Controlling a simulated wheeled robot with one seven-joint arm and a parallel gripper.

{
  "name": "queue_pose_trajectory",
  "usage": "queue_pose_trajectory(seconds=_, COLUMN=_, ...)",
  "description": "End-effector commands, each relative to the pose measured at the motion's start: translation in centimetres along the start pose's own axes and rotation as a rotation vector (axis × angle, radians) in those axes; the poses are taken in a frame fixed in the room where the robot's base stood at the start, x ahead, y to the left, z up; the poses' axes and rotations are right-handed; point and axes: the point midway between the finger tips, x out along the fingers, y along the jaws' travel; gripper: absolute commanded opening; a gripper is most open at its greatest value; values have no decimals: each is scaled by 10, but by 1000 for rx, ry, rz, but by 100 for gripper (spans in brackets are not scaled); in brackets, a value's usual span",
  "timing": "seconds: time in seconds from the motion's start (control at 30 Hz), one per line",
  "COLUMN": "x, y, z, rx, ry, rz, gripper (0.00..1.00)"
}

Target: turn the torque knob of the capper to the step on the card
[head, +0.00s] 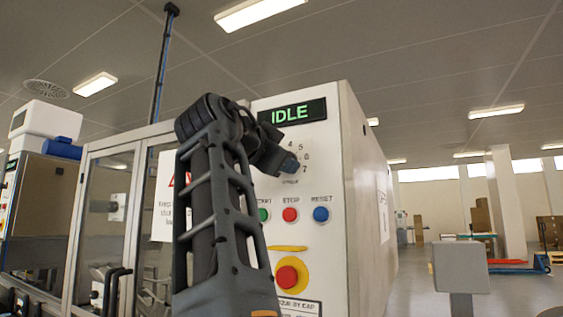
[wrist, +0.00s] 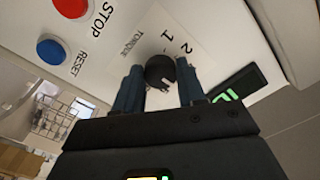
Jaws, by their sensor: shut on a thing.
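The capper's control panel (head: 324,240) is a white cabinet face with a green IDLE display (head: 292,112). My gripper (head: 290,163) is at the torque dial, and my arm hides the knob in the head view. Dial numbers 4 to 7 show there. In the wrist view the round dark knob (wrist: 159,72) sits between the two fingers of my gripper (wrist: 158,84), which are shut on it. Numbers 1 and 2 show beside it. I cannot tell which step the knob points at. A card (head: 298,306) headed "...QUE BY CAP" is cut off at the bottom edge.
Below the dial are the green start, red stop (head: 290,214) and blue reset (head: 321,214) buttons. A red emergency button (head: 288,276) on yellow is lower down. Glass doors (head: 105,205) stand to the left. Open floor lies to the right, beyond a grey post (head: 459,265).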

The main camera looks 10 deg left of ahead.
Motion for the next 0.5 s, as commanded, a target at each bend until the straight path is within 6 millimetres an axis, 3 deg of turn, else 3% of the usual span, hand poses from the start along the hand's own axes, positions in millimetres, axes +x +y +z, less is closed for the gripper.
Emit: queue_pose_trajectory(seconds=0.5, x=0, y=0, z=2, rx=61, ry=-3, rz=2, gripper=9)
